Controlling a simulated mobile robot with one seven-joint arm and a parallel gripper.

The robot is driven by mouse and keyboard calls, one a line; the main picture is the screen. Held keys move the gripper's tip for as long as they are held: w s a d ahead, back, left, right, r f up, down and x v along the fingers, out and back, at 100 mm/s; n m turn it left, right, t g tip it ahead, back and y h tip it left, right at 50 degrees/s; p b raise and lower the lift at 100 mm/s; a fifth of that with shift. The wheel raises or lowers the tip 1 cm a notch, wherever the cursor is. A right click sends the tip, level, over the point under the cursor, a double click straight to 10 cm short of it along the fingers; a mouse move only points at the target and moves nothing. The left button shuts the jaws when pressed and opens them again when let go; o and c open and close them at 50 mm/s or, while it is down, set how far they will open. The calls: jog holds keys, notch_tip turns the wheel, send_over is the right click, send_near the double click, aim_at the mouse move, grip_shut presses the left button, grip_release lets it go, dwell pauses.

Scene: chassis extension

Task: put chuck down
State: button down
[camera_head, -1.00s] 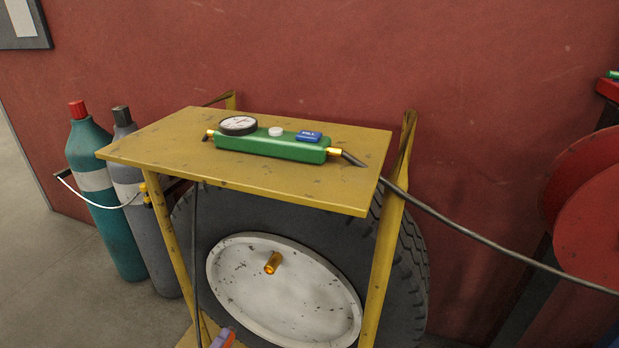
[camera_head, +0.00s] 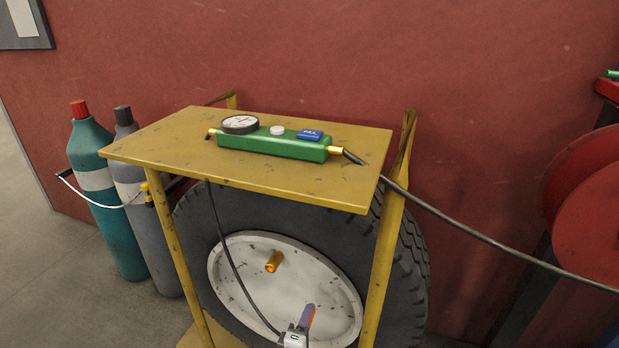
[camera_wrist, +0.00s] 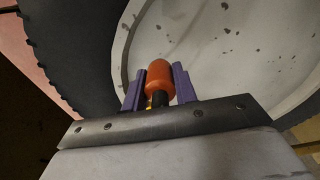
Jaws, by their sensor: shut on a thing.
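The chuck, an orange rounded piece (camera_wrist: 160,77) with a dark lower part, sits between the purple fingers of my gripper (camera_wrist: 158,88) in the wrist view. The fingers are shut on it. In the head view my gripper (camera_head: 303,322) shows at the bottom edge, in front of the lower part of the white wheel disc (camera_head: 300,287). A thin black hose (camera_head: 236,268) runs from under the yellow tabletop down to my gripper. The chuck itself is not clear in the head view. The green inflator (camera_head: 272,145) with a round gauge lies on the yellow tabletop (camera_head: 160,155).
A brass valve stem (camera_head: 274,261) sticks out of the wheel disc, above and left of my gripper. Yellow frame legs (camera_head: 385,262) stand on both sides of the black tire (camera_head: 412,280). Gas cylinders (camera_head: 97,190) stand left. A red reel (camera_head: 588,215) is at right.

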jog(key=shift+d+f, duration=0.3)
jog(key=shift+f, duration=0.05)
jog(key=s+f+n+y, duration=0.1)
jog(key=s+f+y, duration=0.1)
jog(key=f, duration=0.5)
jog(key=s+f+n+y, duration=0.2)
jog(key=s+f+y, duration=0.1)
jog(key=f, duration=0.4)
jog(key=shift+s+t, duration=0.4)
jog(key=shift+s, duration=0.4)
